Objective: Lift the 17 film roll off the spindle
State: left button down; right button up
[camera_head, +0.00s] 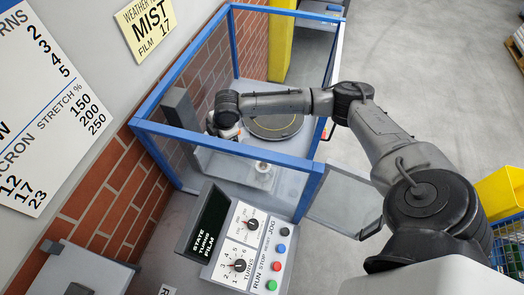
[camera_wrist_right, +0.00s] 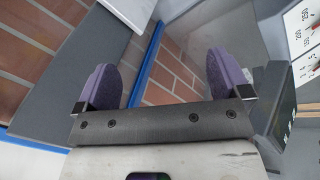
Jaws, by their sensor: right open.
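My right arm reaches from the right into a blue-framed enclosure (camera_head: 226,147). Its gripper (camera_wrist_right: 165,85) is open in the right wrist view, with two purple finger pads apart and nothing between them. In the head view the wrist hangs near the enclosure's left side, and its fingertips are hard to make out. A small pale round-topped piece (camera_head: 262,168) stands at the enclosure's near side, apart from my gripper; I cannot tell whether it is the spindle or a roll. No film roll marked 17 can be made out. My left gripper is not in view.
A dark turntable (camera_head: 274,126) lies partly under my forearm. A grey upright post (camera_head: 181,108) stands at the enclosure's left. A control panel (camera_head: 240,246) with knobs and buttons is in front. A yellow "MIST FILM 17" sign (camera_head: 147,27) hangs on the wall.

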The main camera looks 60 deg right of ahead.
jog(key=s+d+f+n+g+h+p, duration=0.2)
jog(key=s+d+f+g, duration=0.3)
jog(key=s+f, duration=0.6)
jog(key=shift+t, duration=0.6)
jog(key=d+f, duration=0.1)
jog(key=f, duration=0.2)
jog(key=s+f, duration=0.1)
jog(key=f, duration=0.3)
jog(key=d+f, duration=0.1)
jog(key=f, duration=0.2)
jog(key=shift+s+d+f, duration=0.15)
jog(key=shift+d+f, duration=0.15)
jog(key=shift+f, duration=0.1)
jog(key=shift+d+f, duration=0.1)
jog(key=shift+f, duration=0.9)
